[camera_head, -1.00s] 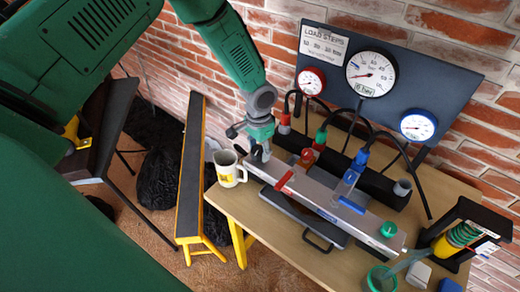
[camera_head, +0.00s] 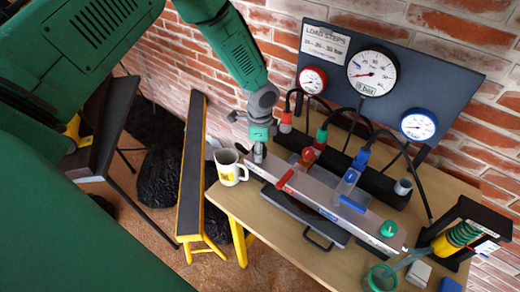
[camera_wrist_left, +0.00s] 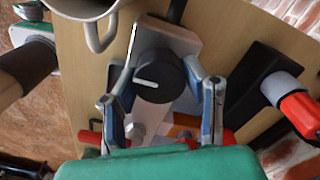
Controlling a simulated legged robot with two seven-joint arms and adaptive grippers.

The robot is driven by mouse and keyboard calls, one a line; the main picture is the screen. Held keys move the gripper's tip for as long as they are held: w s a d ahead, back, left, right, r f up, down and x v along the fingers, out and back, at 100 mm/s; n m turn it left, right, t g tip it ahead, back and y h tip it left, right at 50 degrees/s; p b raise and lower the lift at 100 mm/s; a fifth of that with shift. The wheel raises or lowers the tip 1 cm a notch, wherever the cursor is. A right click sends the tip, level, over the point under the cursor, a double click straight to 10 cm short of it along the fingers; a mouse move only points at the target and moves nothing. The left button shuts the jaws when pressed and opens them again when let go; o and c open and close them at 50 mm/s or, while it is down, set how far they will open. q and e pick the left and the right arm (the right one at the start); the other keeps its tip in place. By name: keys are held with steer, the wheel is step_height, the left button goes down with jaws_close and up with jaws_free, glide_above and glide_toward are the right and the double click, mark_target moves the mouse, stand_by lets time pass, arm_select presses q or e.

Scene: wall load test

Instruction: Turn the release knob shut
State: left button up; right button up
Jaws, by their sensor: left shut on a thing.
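A round black knob (camera_wrist_left: 158,77) with a white pointer line sits at the near-left end of the grey metal manifold block (camera_head: 318,196). My left gripper (camera_head: 258,152) comes down on that end from above. In the left wrist view its two fingers (camera_wrist_left: 163,75) stand on either side of the knob and are shut on it. The white line points to the left and slightly up in that view. In the head view the gripper hides most of the knob. My right gripper is not in view.
A white mug (camera_head: 229,167) stands close beside the gripper. Red (camera_head: 285,179) and blue (camera_head: 352,203) levers and a green knob (camera_head: 389,229) sit along the block. Hoses and a gauge panel (camera_head: 440,77) stand behind. A green cup (camera_head: 380,278) is at the front right.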

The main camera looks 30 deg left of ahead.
arm_select(q)
steer(key=shift+w+r+m, duration=0.1)
steer(key=shift+w+m, duration=0.05)
steer(key=shift+m, duration=0.35)
steer(key=o, duration=1.1)
steer(key=shift+o, duration=0.2)
steer(key=shift+r, duration=0.15)
step_height(320, 180, up, 12)
steer(key=shift+f, duration=0.25)
steer(key=shift+w+a, duration=0.1)
